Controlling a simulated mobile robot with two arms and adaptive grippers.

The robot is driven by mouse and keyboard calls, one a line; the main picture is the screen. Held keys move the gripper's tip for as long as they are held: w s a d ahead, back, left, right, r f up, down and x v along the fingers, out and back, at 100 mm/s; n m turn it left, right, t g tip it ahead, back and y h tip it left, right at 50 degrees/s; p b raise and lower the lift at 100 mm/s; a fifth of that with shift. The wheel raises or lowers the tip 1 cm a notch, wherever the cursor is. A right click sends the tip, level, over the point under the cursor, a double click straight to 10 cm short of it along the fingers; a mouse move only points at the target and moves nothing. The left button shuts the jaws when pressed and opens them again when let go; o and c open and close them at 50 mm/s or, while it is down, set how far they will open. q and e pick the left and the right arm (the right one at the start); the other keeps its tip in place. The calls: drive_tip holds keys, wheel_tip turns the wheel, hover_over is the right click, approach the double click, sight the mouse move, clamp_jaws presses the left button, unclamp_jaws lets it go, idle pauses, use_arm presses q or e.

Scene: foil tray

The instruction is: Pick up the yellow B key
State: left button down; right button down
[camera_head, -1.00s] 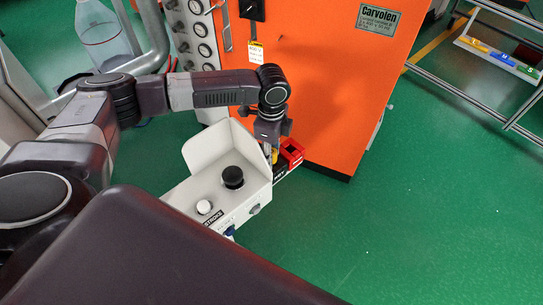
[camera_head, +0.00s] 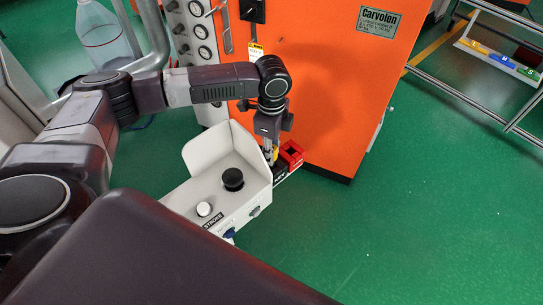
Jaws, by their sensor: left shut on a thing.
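The yellow B key (camera_head: 276,153) shows as a small yellow piece at the tips of my left gripper (camera_head: 271,157). My left gripper points down and is shut on the key, just behind the right end of the white control box. A small dark block (camera_head: 281,170) lies right below the fingertips, and a red block (camera_head: 291,153) stands beside them on the right. I cannot tell whether the key is clear of the dark block. The lower part of the key is partly hidden by the fingers and the box. My right gripper is not in view.
The white control box (camera_head: 184,200) with a black knob (camera_head: 232,178) stands close in front of the gripper. An orange machine (camera_head: 340,90) rises behind it. A rack strip with yellow, blue and green labels (camera_head: 501,58) is at the upper right. Green floor lies open at right.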

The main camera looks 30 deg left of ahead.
use_arm(q)
wheel_tip(320, 180, up, 23)
drive_tip(key=p, duration=0.5)
idle(1.0)
